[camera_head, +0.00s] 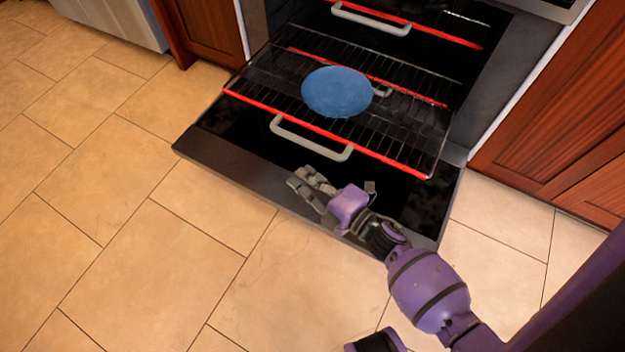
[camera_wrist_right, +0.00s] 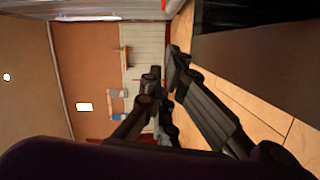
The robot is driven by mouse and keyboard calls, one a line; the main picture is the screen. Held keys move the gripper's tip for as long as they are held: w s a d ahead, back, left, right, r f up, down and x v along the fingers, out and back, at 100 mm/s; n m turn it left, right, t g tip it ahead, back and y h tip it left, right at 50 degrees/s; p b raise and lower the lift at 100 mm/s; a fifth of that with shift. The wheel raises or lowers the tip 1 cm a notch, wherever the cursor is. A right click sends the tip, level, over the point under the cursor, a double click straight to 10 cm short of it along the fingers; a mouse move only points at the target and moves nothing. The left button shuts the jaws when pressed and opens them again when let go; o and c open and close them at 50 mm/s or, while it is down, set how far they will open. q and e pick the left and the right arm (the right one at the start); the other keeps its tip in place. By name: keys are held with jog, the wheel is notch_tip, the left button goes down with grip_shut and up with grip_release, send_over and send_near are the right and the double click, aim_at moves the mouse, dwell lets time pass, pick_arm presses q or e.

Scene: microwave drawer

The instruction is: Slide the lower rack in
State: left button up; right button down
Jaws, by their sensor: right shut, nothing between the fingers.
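The lower rack (camera_head: 262,103) is pulled out of the oven, above the lowered door (camera_head: 232,155). It has a red front bar and a grey handle (camera_head: 310,138). A blue plate (camera_head: 337,91) rests on the rack. My right gripper (camera_head: 303,180) is shut and empty, in front of and below the handle, over the door's front edge. It looks apart from the handle. In the right wrist view its dark fingers (camera_wrist_right: 162,70) show nothing between them. My left gripper is in neither view.
An upper rack with its own grey handle (camera_head: 370,19) sits farther back inside the oven. Wooden cabinets (camera_head: 560,110) flank the oven. The tiled floor (camera_head: 120,210) at the left and front is clear.

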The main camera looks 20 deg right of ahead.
jog(key=w+d+f+b, duration=0.1)
jog(key=w+b, duration=0.1)
jog(key=w, duration=0.5)
jog(key=shift+b, duration=0.35)
jog(key=shift+w+d, duration=0.15)
